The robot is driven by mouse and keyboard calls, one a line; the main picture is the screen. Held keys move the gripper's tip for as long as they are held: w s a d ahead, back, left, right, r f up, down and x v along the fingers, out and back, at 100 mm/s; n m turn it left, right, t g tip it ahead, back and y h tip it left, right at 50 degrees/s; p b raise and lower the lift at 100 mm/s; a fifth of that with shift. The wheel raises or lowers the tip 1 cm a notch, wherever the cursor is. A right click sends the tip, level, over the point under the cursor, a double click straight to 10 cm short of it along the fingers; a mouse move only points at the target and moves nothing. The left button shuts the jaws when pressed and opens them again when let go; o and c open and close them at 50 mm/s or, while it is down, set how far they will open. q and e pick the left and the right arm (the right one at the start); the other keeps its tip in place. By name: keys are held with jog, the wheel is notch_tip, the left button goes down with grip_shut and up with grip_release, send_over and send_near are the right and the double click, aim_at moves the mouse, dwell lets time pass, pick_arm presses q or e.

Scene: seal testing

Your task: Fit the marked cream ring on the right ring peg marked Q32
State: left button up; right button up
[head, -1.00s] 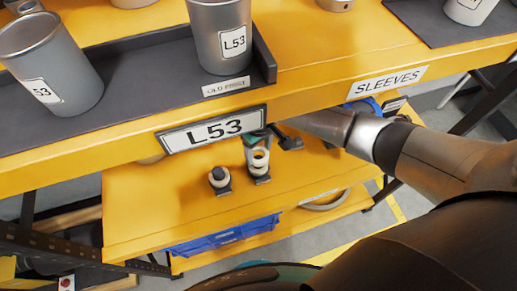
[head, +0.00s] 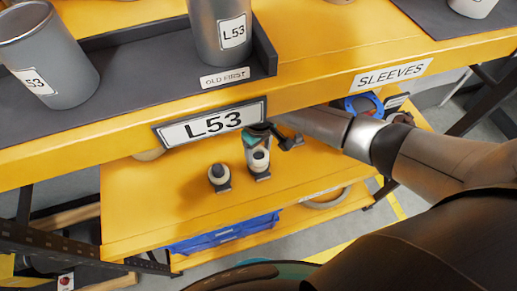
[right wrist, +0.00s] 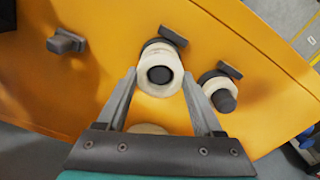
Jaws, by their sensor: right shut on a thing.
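My right gripper (head: 257,146) reaches under the upper shelf, partly hidden in the head view. In the right wrist view its fingertips (right wrist: 161,74) are shut on the sides of a cream ring (right wrist: 160,73). The dark round end of a peg (right wrist: 160,75) shows within the ring's hole. More cream and dark collar show behind the ring; I cannot tell how far down it sits. The same ring shows in the head view (head: 260,165). No mark on the ring and no Q32 label can be read. My left gripper is not in view.
Beside it stands another peg with a cream ring (right wrist: 216,86), also in the head view (head: 219,183). A dark bracket (right wrist: 67,42) stands apart on the yellow lower shelf (head: 150,215). The upper shelf's edge with its L53 plate (head: 211,125) hangs close above.

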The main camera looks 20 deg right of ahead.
jog(key=shift+f+b, duration=0.35)
jog(key=shift+f, duration=0.3)
jog(key=o, duration=1.4)
